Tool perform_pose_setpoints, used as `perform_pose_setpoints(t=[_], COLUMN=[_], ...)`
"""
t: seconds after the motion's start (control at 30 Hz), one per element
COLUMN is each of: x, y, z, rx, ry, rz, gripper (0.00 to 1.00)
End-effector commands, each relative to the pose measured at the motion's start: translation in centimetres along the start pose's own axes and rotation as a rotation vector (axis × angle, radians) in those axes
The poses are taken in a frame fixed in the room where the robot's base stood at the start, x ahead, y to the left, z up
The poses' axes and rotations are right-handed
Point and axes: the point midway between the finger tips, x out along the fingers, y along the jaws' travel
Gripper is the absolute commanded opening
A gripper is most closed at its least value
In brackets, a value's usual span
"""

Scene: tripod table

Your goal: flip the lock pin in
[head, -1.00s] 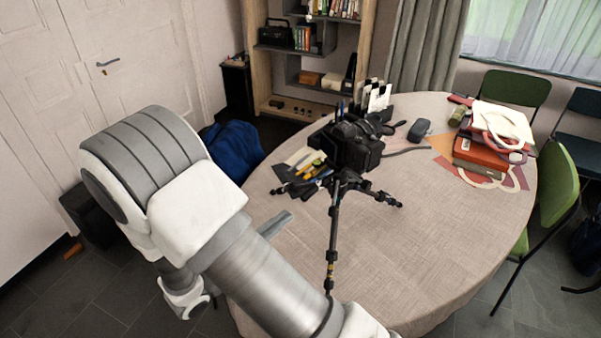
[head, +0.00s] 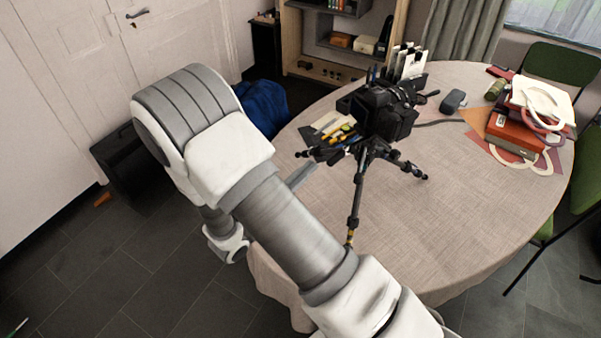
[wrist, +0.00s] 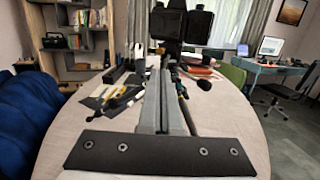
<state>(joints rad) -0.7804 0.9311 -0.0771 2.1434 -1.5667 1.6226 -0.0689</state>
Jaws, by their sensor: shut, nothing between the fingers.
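A black camera (head: 388,108) sits on a small black tripod (head: 358,190) that stands on the table. In the wrist view the camera (wrist: 182,24) is at the top centre, straight beyond my fingers. The lock pin cannot be made out in either view. My gripper (wrist: 163,72) is shut and empty, its long grey fingers pointing at the tripod, partly covering it. In the head view the fingers (head: 301,176) show as a grey piece left of the tripod, apart from its centre; my arm hides the rest of the gripper.
The round cloth-covered table (head: 455,190) is clear at front and right. Pens and papers (head: 336,130) lie left of the tripod. Red boxes (head: 515,133) with a white ring shape are at the right. A dark pouch (head: 452,101) lies behind. Green chairs (head: 562,72) stand beyond.

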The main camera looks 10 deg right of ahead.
Motion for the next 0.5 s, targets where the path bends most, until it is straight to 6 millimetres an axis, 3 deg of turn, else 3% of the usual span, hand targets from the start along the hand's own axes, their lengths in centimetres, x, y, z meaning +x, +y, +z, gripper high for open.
perform_pose_setpoints(t=[0.2,0.5], x=[5.0,8.9], y=[-0.1,-0.1], z=[0.1,0.1], rx=[-0.001,0.000], ry=[-0.002,-0.001], rz=[-0.004,-0.002], gripper=[0.00,0.00])
